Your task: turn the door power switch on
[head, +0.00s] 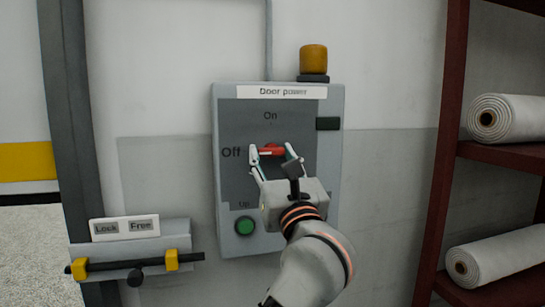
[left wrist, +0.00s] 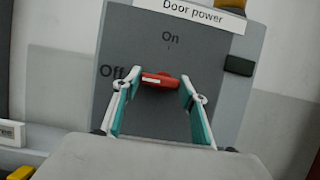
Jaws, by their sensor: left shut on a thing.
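The grey door power box (head: 300,116) is on the wall, with "On" marked at the top and "Off" at the left. Its red switch handle (head: 271,151) lies about level, its white stripe toward "Off". My left gripper (head: 270,153) is shut on the handle, with one finger at each end. The left wrist view shows the red handle (left wrist: 160,80) between the two fingertips. The middle of the handle is in plain sight there. My right gripper is in neither view.
A green button (head: 244,225) is low on the box, and an amber lamp (head: 313,59) stands above it. A lock bar (head: 130,265) with a "Lock/Free" sign (head: 125,227) is at lower left. A red rack (head: 452,120) with white rolls (head: 508,118) is at right.

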